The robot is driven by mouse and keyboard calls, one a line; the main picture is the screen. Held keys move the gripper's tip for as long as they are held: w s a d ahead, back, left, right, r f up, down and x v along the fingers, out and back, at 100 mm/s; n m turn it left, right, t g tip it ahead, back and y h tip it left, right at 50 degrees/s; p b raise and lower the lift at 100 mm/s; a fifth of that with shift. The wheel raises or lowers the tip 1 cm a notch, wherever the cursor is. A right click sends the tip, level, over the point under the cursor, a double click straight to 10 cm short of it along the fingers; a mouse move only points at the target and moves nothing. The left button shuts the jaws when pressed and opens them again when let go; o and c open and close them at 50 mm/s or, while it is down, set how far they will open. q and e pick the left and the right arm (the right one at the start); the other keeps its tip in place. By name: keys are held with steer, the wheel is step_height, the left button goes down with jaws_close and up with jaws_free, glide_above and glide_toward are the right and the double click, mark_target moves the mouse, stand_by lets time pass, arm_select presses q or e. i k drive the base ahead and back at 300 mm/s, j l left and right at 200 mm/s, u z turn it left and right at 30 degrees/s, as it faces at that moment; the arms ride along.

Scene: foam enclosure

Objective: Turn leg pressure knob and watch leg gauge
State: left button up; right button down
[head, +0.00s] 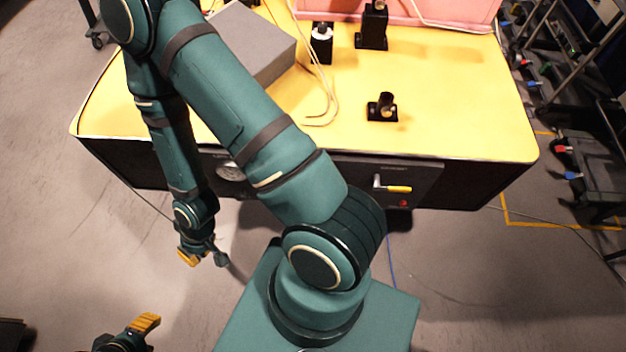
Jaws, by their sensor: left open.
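I cannot tell which control is the leg pressure knob. My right gripper (204,259) hangs over the floor in front of the table, apart from the gauge; its opening is unclear. My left gripper (140,337) is open at the bottom left, partly cut off by the frame edge.
A dark rack (590,150) stands at the right. The grey floor (80,230) at the left is clear.

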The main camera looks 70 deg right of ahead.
mark_target(241, 196)
steer(key=k+j+z, duration=0.1)
steer(key=z, duration=1.7)
